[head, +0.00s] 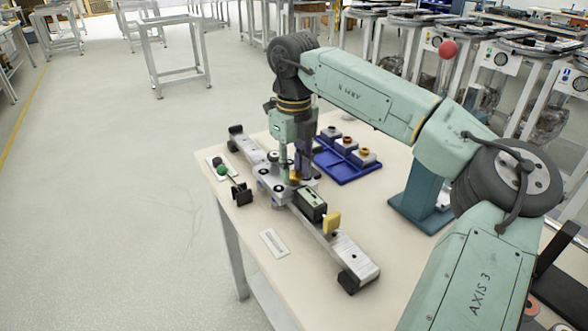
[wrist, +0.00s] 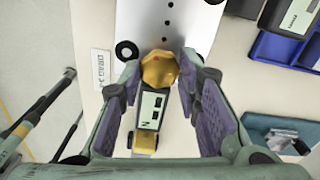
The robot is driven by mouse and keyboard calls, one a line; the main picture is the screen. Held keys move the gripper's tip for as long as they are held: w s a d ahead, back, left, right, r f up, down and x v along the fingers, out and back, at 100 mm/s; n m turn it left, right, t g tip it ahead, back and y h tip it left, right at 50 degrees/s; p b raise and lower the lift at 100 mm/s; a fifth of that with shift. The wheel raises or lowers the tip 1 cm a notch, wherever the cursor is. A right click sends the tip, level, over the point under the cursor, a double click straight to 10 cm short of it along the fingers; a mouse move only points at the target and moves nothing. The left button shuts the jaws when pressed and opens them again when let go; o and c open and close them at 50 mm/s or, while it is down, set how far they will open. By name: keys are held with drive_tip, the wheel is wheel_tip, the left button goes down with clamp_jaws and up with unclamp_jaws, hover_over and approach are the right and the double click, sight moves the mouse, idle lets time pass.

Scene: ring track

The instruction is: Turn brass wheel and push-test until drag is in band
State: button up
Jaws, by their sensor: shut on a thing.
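The brass wheel (wrist: 160,68), with a red mark on its top, sits between the purple finger pads in the wrist view. My gripper (wrist: 163,62) is shut on it, with a pad at each side. In the head view my gripper (head: 296,178) points down over the carriage (head: 270,186) on the grey rail (head: 345,256) and mostly hides the wheel. A force gauge (head: 310,204) lies on the rail beside the carriage, with a yellow block (head: 332,222) at its outer end. The gauge's display (wrist: 151,107) shows "N"; its number is not legible.
A blue tray (head: 351,176) with several small parts lies behind the rail. A teal stand (head: 420,205) stands to the right.

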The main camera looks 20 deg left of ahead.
sight(294, 175)
drive_tip(key=shift+m, duration=0.3)
drive_tip(key=o, duration=1.1)
drive_tip(key=shift+o, duration=0.2)
wheel_tip(294, 175, up, 12)
drive_tip(key=shift+s, duration=0.1)
idle(0.4)
